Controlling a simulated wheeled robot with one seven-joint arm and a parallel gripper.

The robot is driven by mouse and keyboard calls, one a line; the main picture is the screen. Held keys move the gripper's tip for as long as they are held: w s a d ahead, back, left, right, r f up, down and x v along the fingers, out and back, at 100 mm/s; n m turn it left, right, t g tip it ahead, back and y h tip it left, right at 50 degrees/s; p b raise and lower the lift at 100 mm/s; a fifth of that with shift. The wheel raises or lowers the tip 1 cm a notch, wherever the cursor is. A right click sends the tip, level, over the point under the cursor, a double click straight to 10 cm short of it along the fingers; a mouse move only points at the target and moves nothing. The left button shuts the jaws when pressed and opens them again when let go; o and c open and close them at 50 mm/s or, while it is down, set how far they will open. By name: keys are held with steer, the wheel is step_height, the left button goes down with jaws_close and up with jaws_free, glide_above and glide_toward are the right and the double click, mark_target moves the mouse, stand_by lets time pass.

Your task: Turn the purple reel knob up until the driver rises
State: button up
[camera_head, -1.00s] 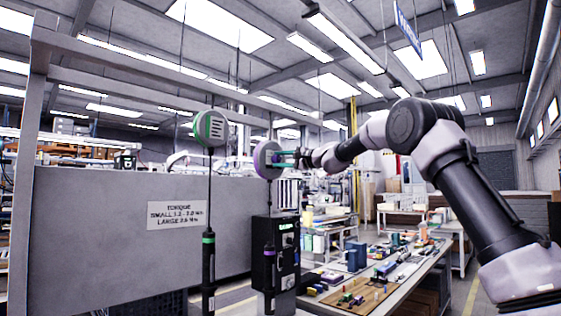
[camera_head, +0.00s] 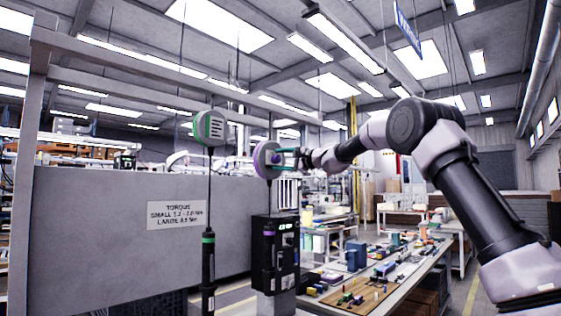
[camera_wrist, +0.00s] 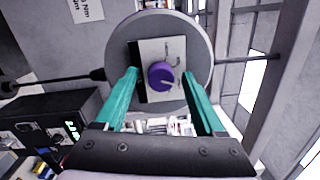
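The purple reel (camera_head: 264,160) hangs from the overhead rail. In the wrist view its round grey face (camera_wrist: 200,38) carries a pale plate with the purple knob (camera_wrist: 160,76) in the middle. The knob's white mark points to the right. My gripper (camera_wrist: 160,72) is open, with one teal finger on each side of the knob and a visible gap to both. In the head view my gripper (camera_head: 285,158) is at the reel's right side. The black driver with a purple band (camera_head: 268,234) hangs below the reel, in front of the black box.
The green reel (camera_head: 210,128) and its green-banded driver (camera_head: 208,265) hang to the left. The black box with a lit display (camera_head: 287,250) stands below the purple reel. A cluttered workbench (camera_head: 395,285) is to the right.

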steer(key=shift+d, duration=0.1)
steer(key=v, duration=1)
steer(key=shift+s+d, duration=0.2)
steer(key=shift+s, duration=0.05)
steer(key=shift+f, duration=0.1)
steer(key=s+d+f+n+g+h, duration=0.1)
steer(key=s+d+f+h, duration=0.3)
steer(key=s, duration=1)
steer(key=s+d+f+n+g+h, duration=0.1)
steer(key=s+d+f+h, duration=0.4)
steer(key=s+d+f, duration=0.5)
steer(key=s+d+f+n+g+h, duration=0.1)
steer(key=s+d+f+h, duration=0.3)
steer(key=s, duration=1.4)
steer(key=d+f+n, duration=0.1)
steer(key=d+f, duration=0.2)
steer(key=d, duration=0.3)
steer(key=shift+s+d+f+n, duration=0.2)
steer(key=shift+s+n, duration=0.2)
